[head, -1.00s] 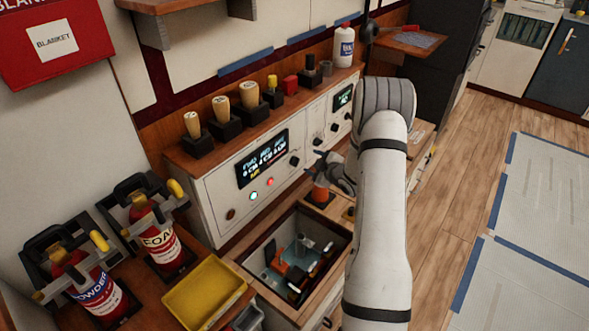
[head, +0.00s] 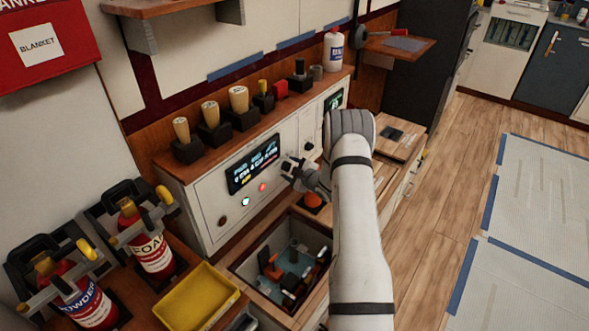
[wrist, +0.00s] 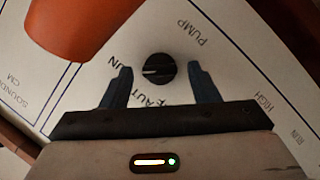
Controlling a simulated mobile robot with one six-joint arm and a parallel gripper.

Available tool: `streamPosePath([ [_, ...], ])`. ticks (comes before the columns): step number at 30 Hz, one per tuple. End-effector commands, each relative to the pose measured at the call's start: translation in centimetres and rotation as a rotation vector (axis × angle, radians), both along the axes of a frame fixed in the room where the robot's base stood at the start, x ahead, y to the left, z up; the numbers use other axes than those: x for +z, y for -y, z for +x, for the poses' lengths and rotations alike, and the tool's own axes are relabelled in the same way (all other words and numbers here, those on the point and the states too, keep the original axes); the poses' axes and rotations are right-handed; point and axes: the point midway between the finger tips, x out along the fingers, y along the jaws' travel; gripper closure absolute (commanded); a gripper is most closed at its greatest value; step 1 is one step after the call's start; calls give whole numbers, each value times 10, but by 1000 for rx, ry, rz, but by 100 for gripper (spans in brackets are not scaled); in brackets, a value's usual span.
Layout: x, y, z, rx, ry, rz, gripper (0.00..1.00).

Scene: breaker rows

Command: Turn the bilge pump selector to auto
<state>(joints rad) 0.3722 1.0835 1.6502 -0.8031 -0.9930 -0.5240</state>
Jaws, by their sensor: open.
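The selector, a round black knob (wrist: 158,70) with a pale pointer line toward the left of the picture, sits on the white panel in the wrist view. Printing around it includes PUMP at upper right and AUTO at lower left, partly covered by a finger. My gripper (head: 289,168) is open at the panel front in the head view. In the wrist view its two dark fingers stand on either side of the knob, with gaps showing between them and it. In the head view my gripper hides this knob.
An orange object (wrist: 70,28) fills the wrist view's upper left corner. In the head view, an orange item (head: 313,200) sits below my gripper, and an open bin (head: 285,262) lies below the panel. A display (head: 254,163) and lit buttons are left of my gripper.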

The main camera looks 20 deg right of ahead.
Motion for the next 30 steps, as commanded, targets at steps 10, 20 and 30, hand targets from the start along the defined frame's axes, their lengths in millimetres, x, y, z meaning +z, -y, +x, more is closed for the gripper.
streamPosePath([
  [10, 0, 1, -1, -1, -1, 0, 61],
  [20, 0, 1, -1, -1, 0, 0, 88],
  [30, -3, 6, -1, -8, 30, -41, 89],
])
